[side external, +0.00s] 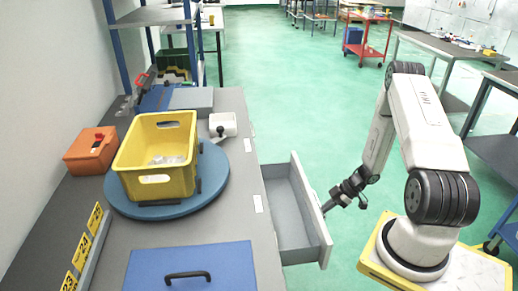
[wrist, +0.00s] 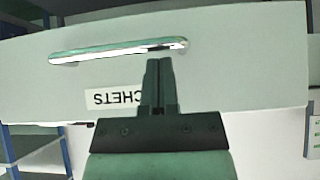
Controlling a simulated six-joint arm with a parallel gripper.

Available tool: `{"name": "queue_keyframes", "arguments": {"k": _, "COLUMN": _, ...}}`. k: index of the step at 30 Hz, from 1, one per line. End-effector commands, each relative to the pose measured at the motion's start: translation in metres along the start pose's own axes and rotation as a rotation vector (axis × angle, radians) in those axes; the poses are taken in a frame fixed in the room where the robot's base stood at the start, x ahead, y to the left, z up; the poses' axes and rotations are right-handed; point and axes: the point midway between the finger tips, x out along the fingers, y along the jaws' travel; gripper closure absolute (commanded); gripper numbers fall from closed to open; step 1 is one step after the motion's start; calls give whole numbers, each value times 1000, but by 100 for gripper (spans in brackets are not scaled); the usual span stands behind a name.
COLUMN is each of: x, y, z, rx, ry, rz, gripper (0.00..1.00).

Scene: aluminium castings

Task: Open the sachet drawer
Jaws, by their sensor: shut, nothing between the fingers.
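The sachet drawer (side external: 291,212) stands pulled out from the grey bench in the side external view, and its inside looks empty. In the wrist view its pale front (wrist: 240,60) fills much of the picture, with a label (wrist: 112,97) upside down, partly hidden, ending in "CHETS". A shiny bar handle (wrist: 90,52) runs across the front. My gripper (wrist: 159,62) is shut and empty, its fingertips over the right part of the handle in that view. In the side external view my gripper (side external: 328,208) is at the drawer's outer face. I cannot tell whether it touches the handle.
On the bench, a yellow crate (side external: 133,158) with pale items stands on a blue round turntable (side external: 205,197). Green floor (side external: 290,90) is clear beyond the drawer.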

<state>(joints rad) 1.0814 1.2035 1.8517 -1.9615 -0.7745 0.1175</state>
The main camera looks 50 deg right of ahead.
Motion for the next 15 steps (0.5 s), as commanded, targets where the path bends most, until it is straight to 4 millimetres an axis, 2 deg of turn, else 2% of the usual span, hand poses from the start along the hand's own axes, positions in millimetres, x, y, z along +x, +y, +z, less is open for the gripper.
{"name": "queue_keyframes", "arguments": {"k": 3, "x": -16, "y": 1, "z": -1, "rx": 1, "ry": 0, "rz": 3, "gripper": 100}}
{"name": "queue_keyframes", "arguments": {"k": 15, "x": -48, "y": 0, "z": -33, "rx": -1, "ry": -1, "rz": 1, "gripper": 100}}
